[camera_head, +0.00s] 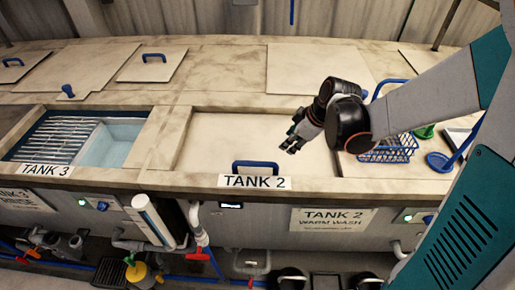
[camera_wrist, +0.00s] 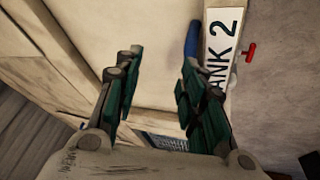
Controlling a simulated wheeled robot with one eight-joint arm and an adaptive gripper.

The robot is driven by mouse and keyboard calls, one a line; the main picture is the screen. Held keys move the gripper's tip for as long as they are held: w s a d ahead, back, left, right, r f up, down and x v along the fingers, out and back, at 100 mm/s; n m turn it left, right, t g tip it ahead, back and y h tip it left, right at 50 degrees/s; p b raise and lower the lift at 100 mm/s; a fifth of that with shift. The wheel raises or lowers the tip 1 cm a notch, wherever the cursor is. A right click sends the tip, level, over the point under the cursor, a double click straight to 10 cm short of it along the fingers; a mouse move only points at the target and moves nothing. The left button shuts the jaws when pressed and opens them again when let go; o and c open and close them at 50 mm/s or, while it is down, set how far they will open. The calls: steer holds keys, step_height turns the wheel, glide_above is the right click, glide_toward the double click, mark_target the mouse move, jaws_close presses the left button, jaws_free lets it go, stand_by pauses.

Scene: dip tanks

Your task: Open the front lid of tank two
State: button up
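The front lid of tank two (camera_head: 230,140) is a flat beige panel lying closed in its frame. Its blue handle (camera_head: 256,164) stands near the front edge, just behind the TANK 2 label (camera_head: 254,181). My gripper (camera_head: 291,145) is above the lid, to the right of and a little behind the handle, apart from it. In the wrist view, my gripper (camera_wrist: 158,90) has its two dark green fingers spread with nothing between them. The handle (camera_wrist: 192,38) shows beyond the right finger, partly hidden by it, beside the label (camera_wrist: 222,45).
Tank three (camera_head: 108,145) is open at the left, with a grille. A blue wire basket (camera_head: 388,150) and a blue ladle-like tool (camera_head: 440,160) lie on the right worktop. Pipes and red valve handles (camera_head: 198,255) sit below the front edge.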

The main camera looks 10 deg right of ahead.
mark_target(258, 162)
steer(key=s+a+r+n+g+h+p, duration=0.25)
steer(key=a+r+n+p, duration=0.2)
steer(key=a, duration=0.65)
steer(key=shift+h, duration=0.35)
steer(key=w+f+b, duration=0.1)
steer(key=f+b, duration=0.1)
steer(key=f, duration=0.2)
steer(key=w+f+b, duration=0.1)
steer(key=f+b, duration=0.2)
steer(key=f, duration=0.1)
steer(key=w+f+b, duration=0.1)
steer(key=f+b, duration=0.2)
steer(key=f, duration=0.2)
steer(key=shift+w+d, duration=0.1)
steer(key=shift+d, duration=0.15)
jaws_close()
